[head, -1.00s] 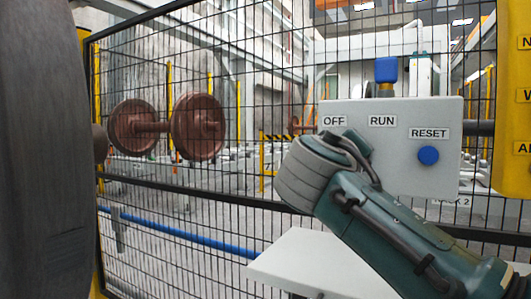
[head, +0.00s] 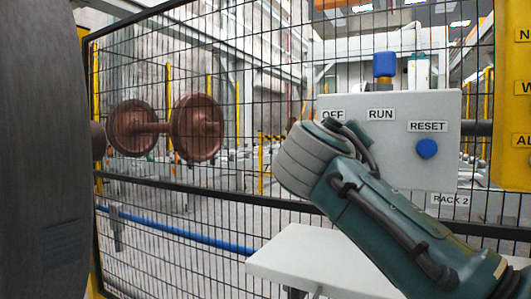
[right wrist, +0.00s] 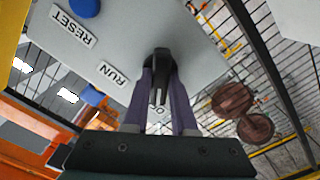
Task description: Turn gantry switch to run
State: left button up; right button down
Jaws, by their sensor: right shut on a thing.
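The grey gantry switch box (head: 390,165) is at the right of the head view, with OFF (head: 333,115), RUN (head: 381,114) and RESET labels. In the right wrist view its black switch knob (right wrist: 160,62) stands between the fingers of my right gripper (right wrist: 160,92), which is shut on it. The RUN label (right wrist: 113,74) lies left of the knob; the OFF label is mostly hidden by the fingers. In the head view my right wrist hides the knob and fingers. My left gripper is not in view.
A blue RESET button (head: 427,148) is at the box's right side. A blue-capped lamp (head: 384,65) rises above the box, and a pale shelf (head: 310,255) lies below. A large dark rounded surface fills the left edge.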

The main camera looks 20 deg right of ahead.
jog(key=shift+m+b, duration=7.25)
jog(key=shift+m, duration=1.35)
jog(key=c, duration=0.7)
grip_release()
jog(key=shift+s, duration=0.1)
